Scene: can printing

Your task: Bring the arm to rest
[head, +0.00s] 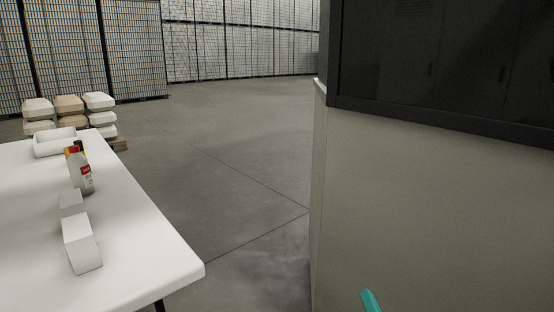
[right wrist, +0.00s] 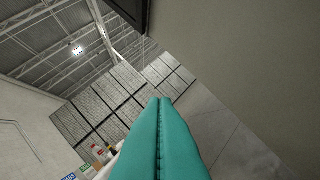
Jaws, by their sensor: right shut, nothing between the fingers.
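My right gripper (head: 370,301) shows only as a teal tip at the bottom edge of the head view, in front of the large beige and black machine. In the right wrist view its two teal fingers (right wrist: 161,140) lie flat against each other along a thin seam. They are shut, with nothing between them. The fingers point towards the far racks and touch nothing that I can see. My left gripper is in neither view.
A white table (head: 145,235) at left holds white boxes (head: 82,243), bottles (head: 80,170) and a white tray (head: 55,142). The beige machine (head: 430,215) with its black top (head: 440,70) fills the right side. Open floor (head: 235,150) lies between; stacked sacks (head: 70,105) stand behind the table.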

